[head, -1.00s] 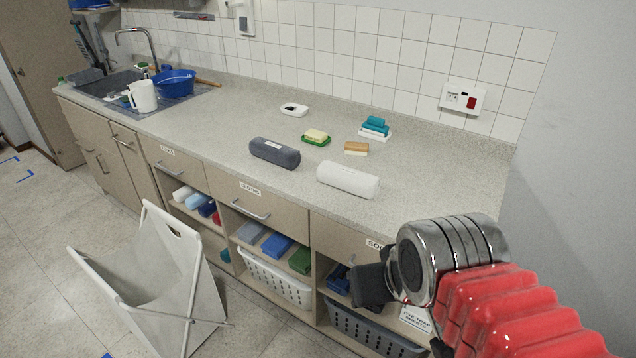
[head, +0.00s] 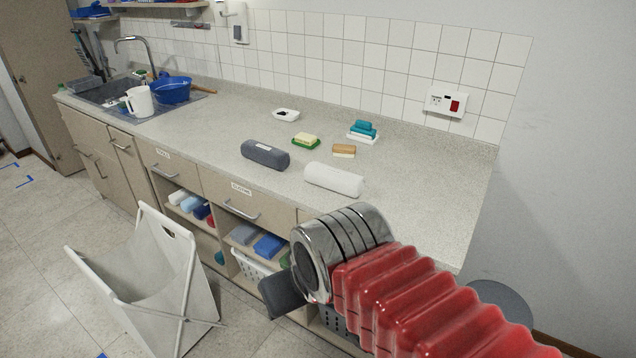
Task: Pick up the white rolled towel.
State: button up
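The white rolled towel (head: 334,179) lies on the speckled countertop (head: 420,190), near its front edge. It is right of a dark grey rolled towel (head: 265,154), with a gap between them. My arm, with a red ribbed sleeve and a metal wrist, reaches in from the lower right of the head view. My gripper (head: 283,295) shows as a dark block at the wrist's left end, in front of the cabinet and lower in the picture than the white towel. It is apart from the towel. Its fingers cannot be made out.
Soaps on dishes (head: 306,141) and a brown-and-white block (head: 344,151) sit behind the towels. The sink (head: 105,91), a white jug (head: 139,101) and a blue basin (head: 172,90) are at the far left. A white folding hamper (head: 150,275) stands on the floor. The counter's right end is clear.

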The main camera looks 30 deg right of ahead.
aim_at(344, 183)
jog(key=z, duration=0.05)
jog(key=i, duration=1)
jog(key=u, duration=0.05)
